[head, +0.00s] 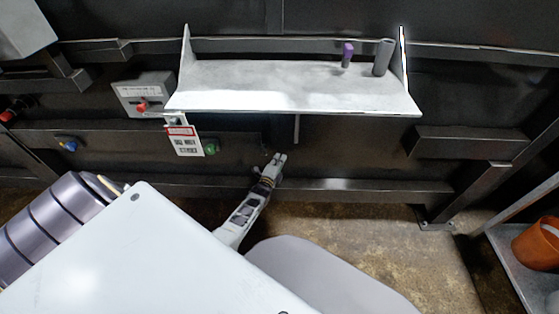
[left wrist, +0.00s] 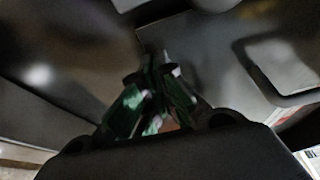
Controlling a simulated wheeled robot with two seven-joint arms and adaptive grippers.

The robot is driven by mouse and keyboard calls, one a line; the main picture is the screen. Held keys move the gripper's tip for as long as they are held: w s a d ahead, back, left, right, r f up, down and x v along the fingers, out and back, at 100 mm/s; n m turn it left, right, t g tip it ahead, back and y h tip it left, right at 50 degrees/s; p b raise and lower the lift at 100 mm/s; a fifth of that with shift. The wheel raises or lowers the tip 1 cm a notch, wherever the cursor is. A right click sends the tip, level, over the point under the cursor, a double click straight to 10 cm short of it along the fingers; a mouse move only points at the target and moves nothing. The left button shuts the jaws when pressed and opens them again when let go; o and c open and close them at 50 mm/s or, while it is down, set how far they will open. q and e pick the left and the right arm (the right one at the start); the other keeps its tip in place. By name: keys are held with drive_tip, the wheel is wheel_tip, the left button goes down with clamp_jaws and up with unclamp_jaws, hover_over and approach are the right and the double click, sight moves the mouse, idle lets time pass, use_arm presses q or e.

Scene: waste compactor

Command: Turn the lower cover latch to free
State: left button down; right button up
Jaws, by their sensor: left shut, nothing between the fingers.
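My left gripper (head: 277,160) is shut and empty, in front of the dark machine wall below the grey shelf. In the left wrist view its fingers (left wrist: 157,68) come together near a dark panel edge, in dim light. I cannot clearly make out the lower cover latch in either view. A green knob (head: 211,146) sits on the dark beam, left of the gripper and apart from it. A blue knob (head: 68,144) sits farther left on the same beam. My right gripper is not in view.
The grey shelf (head: 250,85) juts out above the gripper and holds a purple block (head: 347,54) and a grey cylinder (head: 382,57). A box with a red switch (head: 142,104) and a hanging tag (head: 185,141) are at left. An orange pot (head: 540,243) stands at lower right.

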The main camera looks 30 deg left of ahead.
use_arm(q)
drive_tip(key=shift+s, duration=0.4)
drive_tip(key=shift+s+f, duration=0.1)
drive_tip(key=shift+s, duration=0.3)
drive_tip(key=p+v, duration=0.2)
drive_tip(key=v, duration=0.6)
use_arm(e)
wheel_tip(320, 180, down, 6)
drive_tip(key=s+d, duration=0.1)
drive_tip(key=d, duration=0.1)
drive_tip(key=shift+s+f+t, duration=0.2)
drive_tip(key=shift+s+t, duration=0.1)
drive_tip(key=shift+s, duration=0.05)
use_arm(q)
drive_tip(key=shift+s+d, duration=0.1)
drive_tip(key=shift+s, duration=0.05)
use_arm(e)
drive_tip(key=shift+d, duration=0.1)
